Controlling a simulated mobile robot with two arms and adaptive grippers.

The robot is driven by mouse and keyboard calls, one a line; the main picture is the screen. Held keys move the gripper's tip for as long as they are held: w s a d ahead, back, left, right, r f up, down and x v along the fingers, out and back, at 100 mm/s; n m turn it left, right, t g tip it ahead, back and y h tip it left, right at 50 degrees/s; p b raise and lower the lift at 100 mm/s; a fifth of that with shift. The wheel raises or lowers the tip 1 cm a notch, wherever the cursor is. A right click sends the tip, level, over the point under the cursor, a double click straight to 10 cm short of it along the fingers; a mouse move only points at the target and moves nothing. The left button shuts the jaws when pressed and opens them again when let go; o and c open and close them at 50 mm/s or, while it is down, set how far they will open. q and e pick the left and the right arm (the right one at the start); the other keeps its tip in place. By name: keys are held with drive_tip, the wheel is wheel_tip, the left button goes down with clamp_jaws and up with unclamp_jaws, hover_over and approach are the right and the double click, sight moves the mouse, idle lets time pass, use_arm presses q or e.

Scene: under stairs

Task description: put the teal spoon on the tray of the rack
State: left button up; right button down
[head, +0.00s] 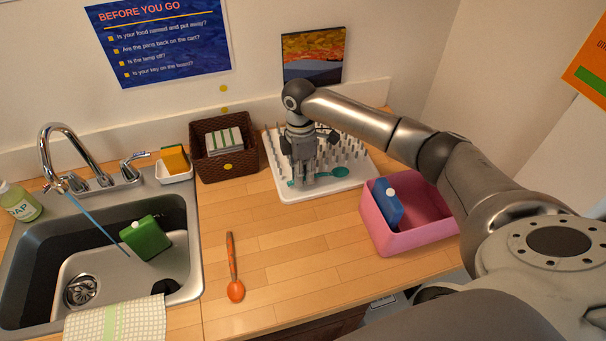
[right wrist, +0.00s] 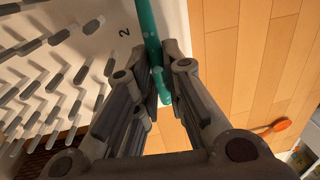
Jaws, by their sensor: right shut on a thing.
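The teal spoon (head: 339,171) is at the front part of the white rack (head: 318,194), lying roughly level over its tray, bowl to the right. My right gripper (head: 303,181) points down there and is shut on the spoon's handle. In the right wrist view the teal handle (right wrist: 151,38) runs between the fingertips (right wrist: 163,72), beside the rack's edge and a printed "2". I cannot tell whether the spoon touches the tray. My left gripper is not in view.
Rows of pegs (right wrist: 52,85) stand on the rack behind the gripper. A brown basket (head: 227,167) is left of the rack and a pink bin (head: 405,241) right. An orange spoon (head: 234,272) lies on the counter. The sink (head: 40,283) is at left.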

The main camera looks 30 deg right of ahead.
drive_tip(key=shift+f, duration=0.8)
drive_tip(key=c, duration=1.4)
unclamp_jaws()
drive_tip(key=shift+s+r, duration=0.1)
drive_tip(key=shift+c, duration=0.2)
drive_tip(key=shift+r, duration=0.15)
drive_tip(key=shift+r, duration=0.2)
wheel_tip(320, 180, up, 11)
drive_tip(key=w, duration=0.1)
drive_tip(key=shift+w+d, duration=0.2)
drive_tip(key=shift+s, duration=0.1)
